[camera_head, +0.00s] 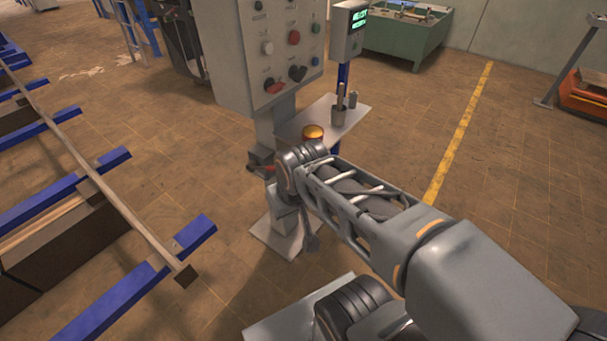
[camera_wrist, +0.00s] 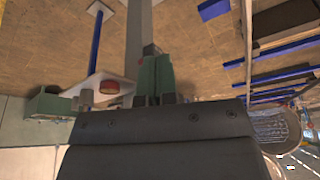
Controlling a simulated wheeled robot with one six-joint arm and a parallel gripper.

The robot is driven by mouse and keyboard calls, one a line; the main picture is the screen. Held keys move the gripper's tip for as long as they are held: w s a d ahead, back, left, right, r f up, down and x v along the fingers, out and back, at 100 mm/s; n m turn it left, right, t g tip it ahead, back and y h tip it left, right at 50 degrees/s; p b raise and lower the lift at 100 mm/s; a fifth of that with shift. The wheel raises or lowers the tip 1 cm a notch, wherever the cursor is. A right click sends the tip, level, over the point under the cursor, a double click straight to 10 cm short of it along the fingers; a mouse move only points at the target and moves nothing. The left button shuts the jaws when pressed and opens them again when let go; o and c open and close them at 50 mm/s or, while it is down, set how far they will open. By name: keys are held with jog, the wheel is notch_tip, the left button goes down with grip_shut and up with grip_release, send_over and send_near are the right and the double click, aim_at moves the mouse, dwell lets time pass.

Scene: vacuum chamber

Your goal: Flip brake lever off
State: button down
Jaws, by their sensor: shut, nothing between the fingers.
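The grey control panel (camera_head: 268,50) stands on a post in the head view, with several knobs and buttons on its face. Contact cannot be told. My arm hides part of the post's lower half in the head view.
A small shelf (camera_head: 350,118) beside the post carries a red and yellow button (camera_head: 313,132) and a cup with tools (camera_head: 339,113). A rack with blue beams (camera_head: 85,190) stands left. A green bench (camera_head: 405,35) stands behind.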

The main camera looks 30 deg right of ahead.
jog(key=w+d+f+m+g+y, duration=0.2)
jog(key=w+d+f+m+y, duration=0.2)
jog(key=w+f+m+y, duration=0.8)
jog(key=w+d+f+m+t+h, duration=0.1)
jog(key=w+d+f+m+t, duration=0.1)
jog(key=d+f+m+t, duration=0.5)
jog(key=w+d+f+m+t+h, duration=0.1)
jog(key=w+d+f+m+t, duration=0.2)
jog(key=d+f+m+t, duration=0.4)
jog(key=d+f+m, duration=0.1)
jog(key=d, duration=0.1)
jog(key=shift+w+d+m, duration=0.25)
jog(key=shift+d+m, duration=0.05)
jog(key=shift+m, duration=0.1)
jog(key=shift+r, duration=0.1)
